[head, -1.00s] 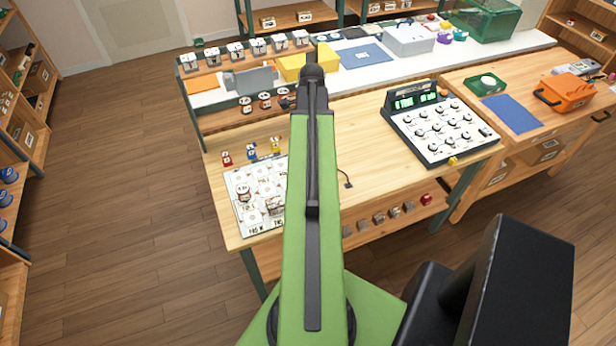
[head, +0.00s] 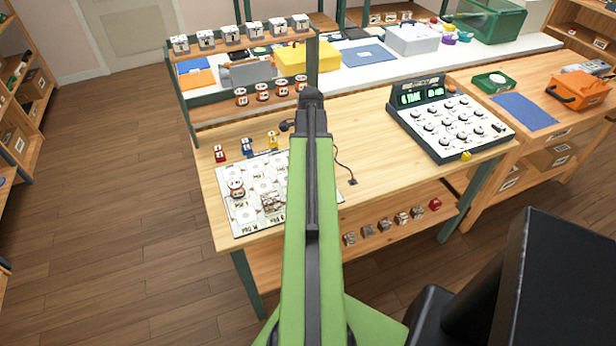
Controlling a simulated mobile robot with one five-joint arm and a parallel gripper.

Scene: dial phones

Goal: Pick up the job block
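My green arm reaches forward over the wooden bench (head: 385,135). Its dark far end covers my gripper, and only a small dark part (head: 286,126) shows beside it, so its fingers cannot be made out. No block is clearly marked as the job block. Small red (head: 219,153), blue (head: 247,147) and yellow (head: 272,139) pieces stand behind a white printed board (head: 240,221). A round piece (head: 236,188) and a small blocky piece (head: 270,203) stand on that board.
A console with knobs and green displays (head: 455,125) stands at the bench's right. A raised rack (head: 225,42) with white blocks and orange-banded pieces (head: 262,93) stands behind. A dark cable (head: 345,165) lies on the bench. Bare wood lies between arm and console.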

